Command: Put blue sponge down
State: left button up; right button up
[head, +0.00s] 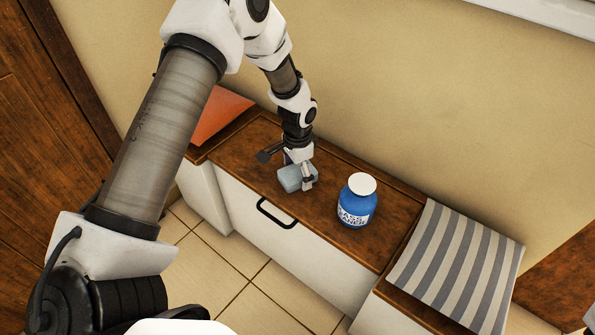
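The blue sponge (289,180), a pale grey-blue block, is on the brown top of the low cabinet, close to its front edge. My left gripper (287,170) reaches down over it from above. Its fingers look spread: a dark one sticks out to the left, apart from the sponge, and a lighter one overlaps the sponge's right part. Contact between that finger and the sponge cannot be told. A small purple patch shows behind the sponge, mostly hidden. My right gripper is not in view.
A blue bottle with a white cap (357,201) stands right of the sponge on the cabinet top (343,248). A grey-and-white striped panel (457,264) lies further right, an orange one (221,115) at left. The wall is close behind.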

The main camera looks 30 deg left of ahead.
aim_at(298, 172)
pick_arm(q)
jog(key=shift+r, duration=0.1)
notch_tip(298, 172, up, 12)
jog(key=p, duration=0.4)
dwell(0.3)
